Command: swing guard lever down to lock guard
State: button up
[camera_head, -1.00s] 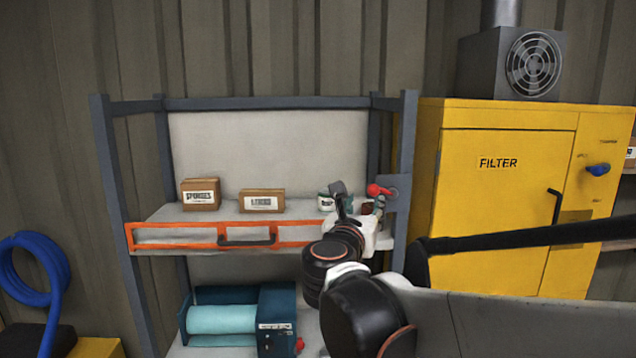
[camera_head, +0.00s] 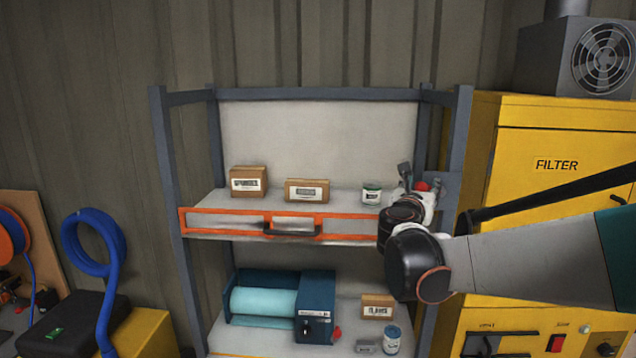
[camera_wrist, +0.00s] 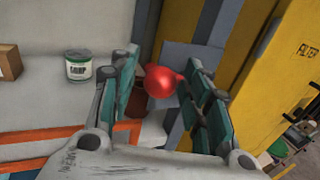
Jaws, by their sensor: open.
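The guard (camera_head: 350,221) is an orange-framed panel with a dark handle across the front of the upper shelf. The guard lever's red ball knob (camera_head: 421,186) is at the right post, partly hidden by my gripper (camera_head: 412,176) in the head view. In the wrist view, the red knob (camera_wrist: 160,82) appears between the two green-padded fingers of my open gripper (camera_wrist: 163,74). A gap shows on its left; its right side comes close to the right finger, and I cannot tell whether they touch. The lever's arm is mostly hidden.
The upper shelf holds two cardboard boxes (camera_head: 248,181) and a white-green can (camera_head: 372,192), which is left of my gripper in the wrist view. A grey bracket plate (camera_head: 449,190) is on the right post. The yellow filter cabinet (camera_head: 520,150) stands close on the right.

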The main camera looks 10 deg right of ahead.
jog(key=shift+c, duration=0.4)
jog(key=shift+w, duration=0.1)
grip_shut()
jog(key=shift+f, duration=0.15)
notch_tip(320, 180, down, 4)
jog(key=n+t+b, duration=0.1)
jog(key=n+b, duration=0.3)
jog(key=n+t+b, duration=0.1)
jog(key=n+b, duration=0.2)
jog(key=b, duration=0.2)
jog(key=shift+n+t, duration=0.4)
jog(key=shift+r, duration=0.2)
